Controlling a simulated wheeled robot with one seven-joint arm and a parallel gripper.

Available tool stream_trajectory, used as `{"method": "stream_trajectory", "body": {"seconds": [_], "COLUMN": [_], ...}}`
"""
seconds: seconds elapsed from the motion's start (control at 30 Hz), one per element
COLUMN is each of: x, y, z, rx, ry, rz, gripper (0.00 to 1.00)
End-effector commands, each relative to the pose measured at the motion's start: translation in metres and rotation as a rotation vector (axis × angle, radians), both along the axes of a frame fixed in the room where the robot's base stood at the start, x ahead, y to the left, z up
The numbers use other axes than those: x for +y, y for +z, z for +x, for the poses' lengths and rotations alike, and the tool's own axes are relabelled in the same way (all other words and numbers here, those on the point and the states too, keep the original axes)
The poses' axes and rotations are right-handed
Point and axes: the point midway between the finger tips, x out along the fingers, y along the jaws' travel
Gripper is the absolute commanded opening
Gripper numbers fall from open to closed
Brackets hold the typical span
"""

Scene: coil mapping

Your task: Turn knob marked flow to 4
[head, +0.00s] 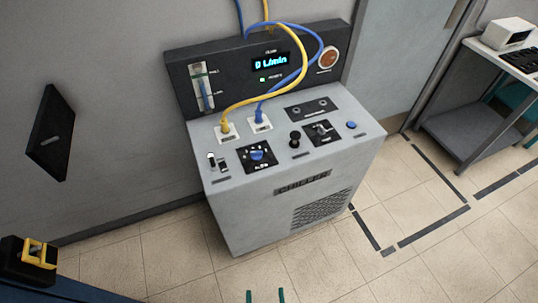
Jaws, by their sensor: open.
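A blue knob (257,155) sits on a black square dial plate with white marks, on the left of the grey chiller's sloped top. The label below it and the pointer position are too small to read surely. The lit display (271,62) on the back panel appears to read 0 L/min. My gripper (266,296) shows only as two teal fingertips at the bottom edge. They are apart with nothing seen between them, well below the knob in the picture and not touching the chiller.
Yellow and blue hoses (262,97) arch over the panel into two ports behind the knob. A shelf cart (455,130) stands at right. Tiled floor in front is clear.

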Motion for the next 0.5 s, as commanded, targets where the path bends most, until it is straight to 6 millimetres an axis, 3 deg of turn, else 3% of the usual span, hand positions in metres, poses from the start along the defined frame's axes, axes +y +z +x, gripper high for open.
{"method": "stream_trajectory", "body": {"seconds": [0.23,0.5], "x": [-0.009,-0.015], "y": [-0.019,-0.022], "z": [0.075,0.164], "rx": [0.017,0.05], "ry": [0.025,0.031], "rz": [-0.037,-0.061], "gripper": [0.55,0.55]}}
